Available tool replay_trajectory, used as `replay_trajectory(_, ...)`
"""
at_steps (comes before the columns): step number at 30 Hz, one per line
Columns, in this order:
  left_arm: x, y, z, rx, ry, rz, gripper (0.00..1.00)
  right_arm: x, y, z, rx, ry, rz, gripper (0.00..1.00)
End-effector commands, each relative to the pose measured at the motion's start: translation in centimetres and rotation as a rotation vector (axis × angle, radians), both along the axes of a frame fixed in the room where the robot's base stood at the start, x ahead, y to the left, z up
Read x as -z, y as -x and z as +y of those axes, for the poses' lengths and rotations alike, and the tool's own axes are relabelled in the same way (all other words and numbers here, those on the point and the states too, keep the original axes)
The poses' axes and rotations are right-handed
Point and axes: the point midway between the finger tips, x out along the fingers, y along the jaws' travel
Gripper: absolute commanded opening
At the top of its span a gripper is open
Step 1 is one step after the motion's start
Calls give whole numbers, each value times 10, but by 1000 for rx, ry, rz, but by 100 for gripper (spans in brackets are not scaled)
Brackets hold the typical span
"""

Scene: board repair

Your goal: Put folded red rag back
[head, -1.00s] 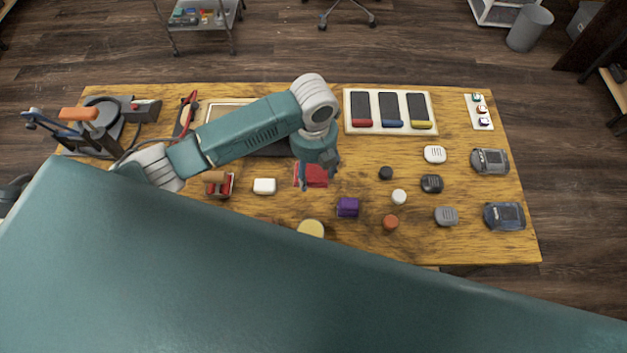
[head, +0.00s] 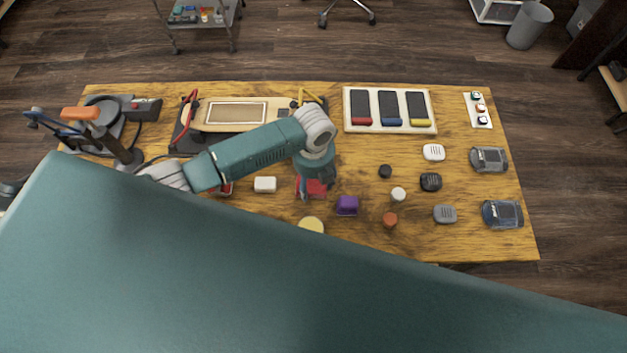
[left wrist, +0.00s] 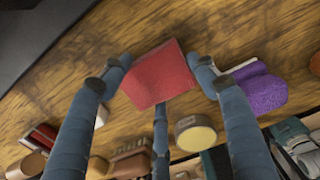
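The folded red rag (head: 316,188) shows under my left gripper (head: 315,184) in the head view, near the middle of the wooden table. In the left wrist view the rag (left wrist: 160,75) is a flat red block between the blue fingertips of my left gripper (left wrist: 160,72). Fingertips meet its left and right edges, and a third finger lies at its lower edge, so the gripper looks shut on it. Whether the rag touches the table is hard to tell. My right gripper is not in view.
A purple block (head: 347,205) stands close to the right of the rag, a white piece (head: 265,184) to its left and a yellow round piece (head: 311,224) in front. A tray with phone-like pieces (head: 349,124) is at the back. Some bare table lies between them.

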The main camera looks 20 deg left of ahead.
Motion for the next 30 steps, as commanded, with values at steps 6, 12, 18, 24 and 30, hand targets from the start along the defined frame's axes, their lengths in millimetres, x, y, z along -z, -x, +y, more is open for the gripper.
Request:
replay_trajectory(6,0,0,0,0,-1,0,78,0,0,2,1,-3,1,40)
replay_trajectory(12,-2,0,0,0,0,0,78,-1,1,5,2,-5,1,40)
replay_trajectory(18,-25,-2,0,2,1,-3,78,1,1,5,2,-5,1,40)
replay_trajectory(24,-69,-2,1,2,0,-5,78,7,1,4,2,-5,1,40)
replay_trajectory(30,-105,-1,0,1,0,-3,78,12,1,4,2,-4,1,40)
